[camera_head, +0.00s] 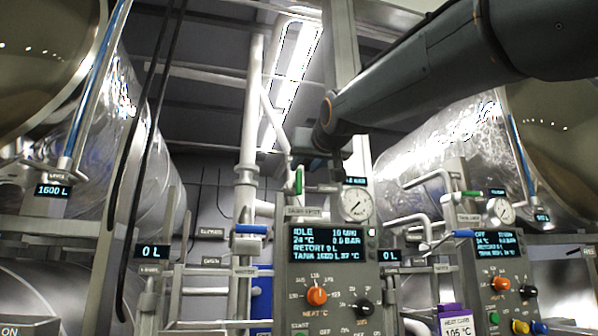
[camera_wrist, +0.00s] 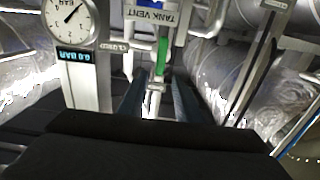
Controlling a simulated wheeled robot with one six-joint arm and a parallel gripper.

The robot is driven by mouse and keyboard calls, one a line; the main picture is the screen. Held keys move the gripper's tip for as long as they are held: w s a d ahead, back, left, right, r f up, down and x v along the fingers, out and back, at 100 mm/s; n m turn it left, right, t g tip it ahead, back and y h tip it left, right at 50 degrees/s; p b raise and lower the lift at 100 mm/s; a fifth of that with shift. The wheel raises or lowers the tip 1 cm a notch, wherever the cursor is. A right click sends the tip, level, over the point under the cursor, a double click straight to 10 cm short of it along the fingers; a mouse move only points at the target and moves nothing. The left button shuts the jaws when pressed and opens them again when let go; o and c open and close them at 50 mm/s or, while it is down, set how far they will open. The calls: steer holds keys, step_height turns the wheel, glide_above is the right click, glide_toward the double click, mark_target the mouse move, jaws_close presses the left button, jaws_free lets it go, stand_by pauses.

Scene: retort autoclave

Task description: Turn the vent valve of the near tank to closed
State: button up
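The vent valve has a green lever (camera_head: 299,180) above the near control panel in the head view, just left of the pressure gauge (camera_head: 354,205). In the wrist view the green lever (camera_wrist: 162,55) is beside a sign (camera_wrist: 150,15) reading TANK VENT, and the picture appears upside down. My gripper (camera_head: 337,172) is just right of the lever in the head view, small and dark. In the wrist view my gripper (camera_wrist: 158,98) has two fingers apart with nothing held. The lever shows beyond the gap; I cannot tell whether any finger touches it.
The near control panel (camera_head: 328,262) has a lit display and an orange knob (camera_head: 317,295). A blue-handled valve (camera_head: 251,229) is on the left pipe. A second panel (camera_head: 505,275) with another green lever (camera_head: 470,193) stands right. Pipes and shiny tanks crowd both sides.

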mark_target(300, 172)
steer(key=p+x, duration=0.2)
steer(key=x, duration=0.4)
steer(key=shift+w+f+p, duration=0.15)
steer(key=shift+w+p, duration=0.15)
steer(key=shift+p, duration=0.1)
steer(key=shift+c, duration=0.4)
jaws_close()
